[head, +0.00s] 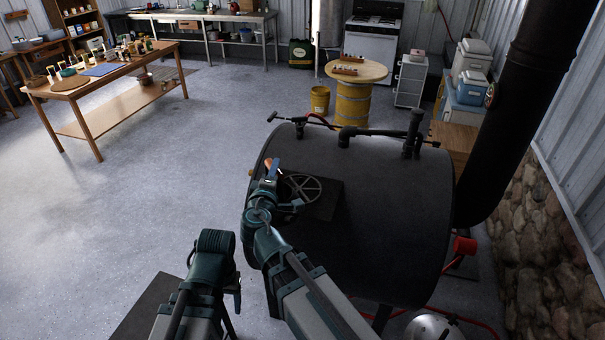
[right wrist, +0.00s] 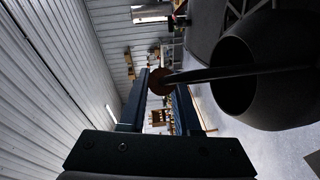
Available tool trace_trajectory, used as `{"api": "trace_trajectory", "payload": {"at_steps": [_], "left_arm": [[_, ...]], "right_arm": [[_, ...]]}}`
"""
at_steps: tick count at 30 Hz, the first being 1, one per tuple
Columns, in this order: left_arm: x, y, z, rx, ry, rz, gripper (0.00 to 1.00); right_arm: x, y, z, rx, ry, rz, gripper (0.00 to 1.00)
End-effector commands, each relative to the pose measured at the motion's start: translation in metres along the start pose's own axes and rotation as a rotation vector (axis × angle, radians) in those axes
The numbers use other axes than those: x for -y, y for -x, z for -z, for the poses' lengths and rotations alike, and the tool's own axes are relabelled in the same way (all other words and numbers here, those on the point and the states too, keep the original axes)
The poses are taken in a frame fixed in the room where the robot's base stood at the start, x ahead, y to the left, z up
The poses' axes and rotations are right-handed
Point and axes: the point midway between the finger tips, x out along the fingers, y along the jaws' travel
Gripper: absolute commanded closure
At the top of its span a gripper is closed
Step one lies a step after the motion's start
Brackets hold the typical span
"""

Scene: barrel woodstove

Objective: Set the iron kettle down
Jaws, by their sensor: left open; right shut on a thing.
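My right gripper (head: 271,180) is over the left part of the barrel stove (head: 390,225). In the right wrist view its jaws (right wrist: 160,108) are shut on the handle of the iron kettle (right wrist: 245,75), a dark rounded body with a dark opening. The handle's brown grip lies between the fingers. In the head view my arm hides most of the kettle. A spoked round trivet (head: 303,187) lies on a dark square plate on the stove, just right of the gripper. Whether the kettle touches the stove cannot be told. My left gripper (head: 236,287) is low at the left, open and empty.
A black stovepipe (head: 518,105) rises at the right. Pipe fittings (head: 385,133) run along the stove's far edge. A wooden workbench (head: 105,75) stands far left, and a barrel table (head: 356,75) stands behind.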

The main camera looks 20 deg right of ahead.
Motion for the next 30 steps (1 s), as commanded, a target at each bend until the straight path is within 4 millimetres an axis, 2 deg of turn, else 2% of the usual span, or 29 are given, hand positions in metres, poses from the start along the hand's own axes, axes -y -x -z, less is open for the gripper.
{"api": "trace_trajectory", "payload": {"at_steps": [1, 3, 10, 14, 30], "left_arm": [[0.001, 0.014, -0.001, 0.000, 0.000, 0.000, 0.35], [0.002, 0.019, -0.001, 0.000, 0.001, 0.000, 0.35], [0.002, 0.019, -0.001, 0.000, 0.001, 0.000, 0.35], [0.002, 0.018, -0.001, 0.000, 0.001, 0.000, 0.35], [0.001, 0.008, 0.000, -0.001, 0.002, 0.000, 0.35]], "right_arm": [[-0.014, 0.002, 0.003, -0.002, 0.002, -0.002, 1.00], [-0.019, 0.002, 0.004, -0.003, 0.002, -0.001, 1.00], [-0.019, 0.001, 0.004, -0.004, 0.002, -0.001, 1.00], [-0.020, -0.011, 0.001, 0.000, 0.003, -0.002, 1.00], [-0.025, -0.112, -0.029, -0.001, 0.002, -0.001, 1.00]]}}
